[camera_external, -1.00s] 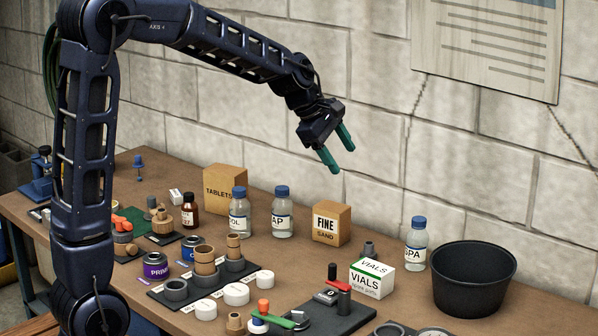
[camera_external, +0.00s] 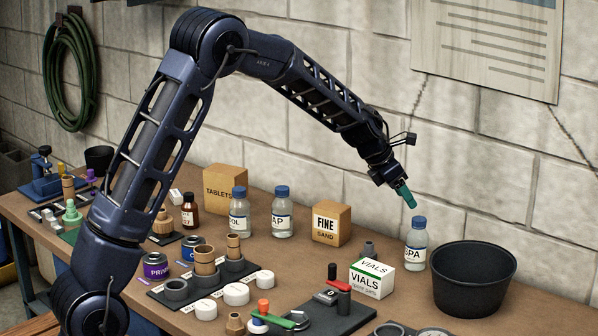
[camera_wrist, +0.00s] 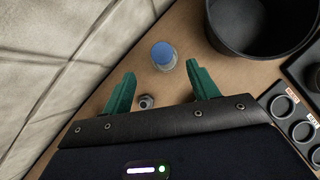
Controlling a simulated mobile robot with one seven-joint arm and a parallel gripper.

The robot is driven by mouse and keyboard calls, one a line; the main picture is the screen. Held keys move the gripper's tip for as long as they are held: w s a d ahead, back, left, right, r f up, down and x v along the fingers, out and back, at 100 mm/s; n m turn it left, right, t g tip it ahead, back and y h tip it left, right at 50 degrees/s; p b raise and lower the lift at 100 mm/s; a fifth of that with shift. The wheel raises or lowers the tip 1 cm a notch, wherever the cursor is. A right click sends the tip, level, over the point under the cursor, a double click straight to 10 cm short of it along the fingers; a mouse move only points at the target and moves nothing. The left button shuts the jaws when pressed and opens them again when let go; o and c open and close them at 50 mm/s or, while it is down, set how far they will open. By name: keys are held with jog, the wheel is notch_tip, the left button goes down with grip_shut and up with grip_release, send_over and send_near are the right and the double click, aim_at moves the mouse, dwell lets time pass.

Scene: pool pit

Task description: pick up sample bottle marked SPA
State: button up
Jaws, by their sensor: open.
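The sample bottle marked SPA (camera_external: 415,246) is clear with a blue cap and a white label, and stands upright on the bench between the vials box and the black bucket. My gripper (camera_external: 406,195) is just above and slightly left of its cap in the external view. In the wrist view my gripper (camera_wrist: 159,82) has its two green fingers apart with nothing between them. The bottle's blue cap (camera_wrist: 163,54) shows there just beyond the fingertips, nearer the right finger.
A black bucket (camera_external: 474,284) stands close right of the bottle. The white VIALS box (camera_external: 372,278) is close on its left, with a small grey fitting (camera_external: 368,249) behind the box. The block wall (camera_external: 480,190) runs behind. Two similar blue-capped bottles stand farther left.

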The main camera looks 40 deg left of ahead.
aim_at(419, 219)
jog(key=x, duration=0.9)
jog(key=shift+f, duration=0.3)
grip_shut()
